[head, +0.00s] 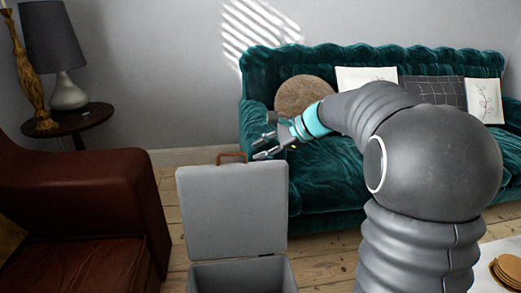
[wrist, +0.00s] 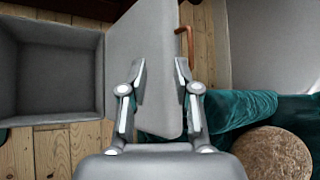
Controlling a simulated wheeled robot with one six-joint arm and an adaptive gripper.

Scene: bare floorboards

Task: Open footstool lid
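The grey footstool (head: 240,264) stands on the floorboards with its lid (head: 232,211) raised upright, showing the hollow inside. A brown handle (head: 231,157) sits on the lid's top edge. My gripper (head: 264,138) is at the lid's upper right corner, fingers apart. In the wrist view my gripper (wrist: 159,67) is open, with the lid (wrist: 155,35) seen between and beyond its fingers. Whether a finger touches the lid is unclear. The wrist view also shows the handle (wrist: 187,42) to the right and the open footstool box (wrist: 52,118) to the left.
A teal sofa (head: 330,185) with cushions stands behind and right of the footstool. A brown leather armchair (head: 85,190) is close on the left. A round side table (head: 95,117) with a lamp (head: 66,93) is at the back left. Some floor shows between armchair and footstool.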

